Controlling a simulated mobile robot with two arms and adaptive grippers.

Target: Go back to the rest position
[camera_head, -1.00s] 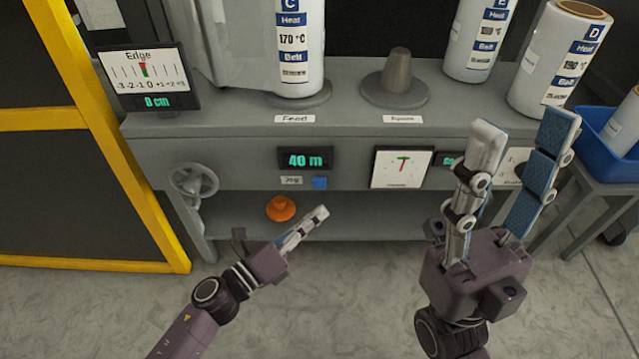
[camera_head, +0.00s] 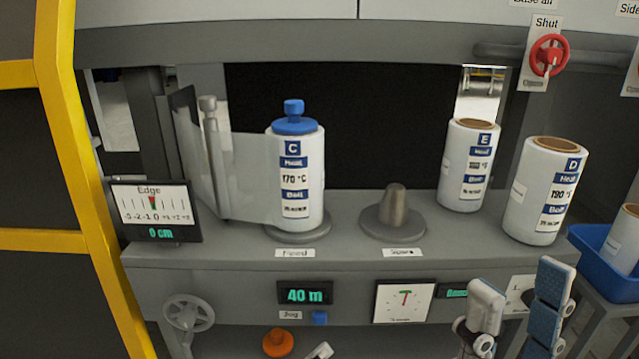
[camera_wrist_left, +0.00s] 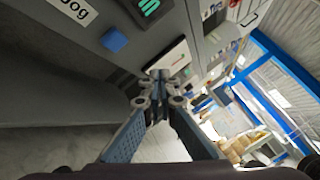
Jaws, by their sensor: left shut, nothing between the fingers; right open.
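My left gripper (camera_head: 320,350) shows only its tip at the bottom edge of the head view, in front of the bench. In the left wrist view the left gripper (camera_wrist_left: 160,76) has its fingertips together with nothing between them, near the bench front. My right gripper (camera_head: 520,278) is open and empty at the lower right of the head view, in front of the bench's right part. Its palm and most of both arms are out of the picture.
Film roll C (camera_head: 295,185) with a blue cap (camera_head: 294,122) stands on the grey bench (camera_head: 350,262). A bare spindle (camera_head: 394,208), roll E (camera_head: 466,165) and roll D (camera_head: 543,190) stand to its right. A handwheel (camera_head: 188,312) and orange knob (camera_head: 278,342) are low left.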

